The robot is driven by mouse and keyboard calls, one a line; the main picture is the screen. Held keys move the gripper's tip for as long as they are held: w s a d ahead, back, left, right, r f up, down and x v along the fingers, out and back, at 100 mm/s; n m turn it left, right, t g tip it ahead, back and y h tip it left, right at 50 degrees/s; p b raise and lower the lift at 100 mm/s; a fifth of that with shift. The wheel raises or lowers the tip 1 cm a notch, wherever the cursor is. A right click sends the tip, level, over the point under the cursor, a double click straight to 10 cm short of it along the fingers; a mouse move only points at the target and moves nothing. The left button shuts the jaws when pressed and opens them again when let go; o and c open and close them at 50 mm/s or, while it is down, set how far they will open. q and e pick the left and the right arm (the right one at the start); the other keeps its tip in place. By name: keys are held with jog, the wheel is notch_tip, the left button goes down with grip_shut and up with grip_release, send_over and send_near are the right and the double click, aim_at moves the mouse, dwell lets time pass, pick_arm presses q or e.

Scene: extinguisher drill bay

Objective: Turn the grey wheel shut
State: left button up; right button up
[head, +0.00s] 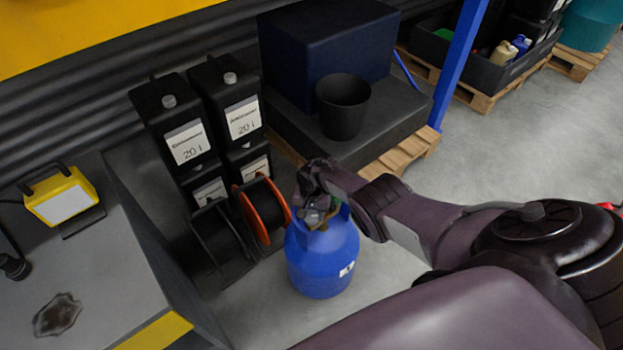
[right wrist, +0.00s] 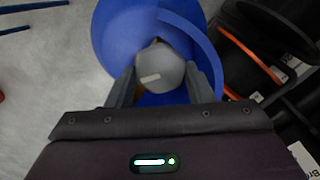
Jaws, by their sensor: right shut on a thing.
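A blue gas bottle (head: 322,262) stands upright on the floor in the head view, with a blue collar around its top. The grey wheel (right wrist: 162,68) sits on top of the bottle, inside the collar, in the right wrist view. My right gripper (right wrist: 165,80) reaches in over the collar, with one finger on each side of the wheel, and is shut on it. In the head view the right gripper (head: 318,212) covers most of the wheel. My left gripper is not in view.
Cable reels (head: 264,208) and stacked black canisters (head: 190,135) stand close left of the bottle. A pallet with a dark platform and black bucket (head: 343,105) is behind. A grey bench (head: 75,265) is at left.

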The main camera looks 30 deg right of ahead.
aim_at(312, 215)
jog(key=shift+w, duration=0.1)
jog(key=o, duration=1)
jog(key=shift+c, duration=0.2)
notch_tip(312, 215, up, 8)
jog(key=p, duration=0.6)
jog(key=shift+f, duration=0.1)
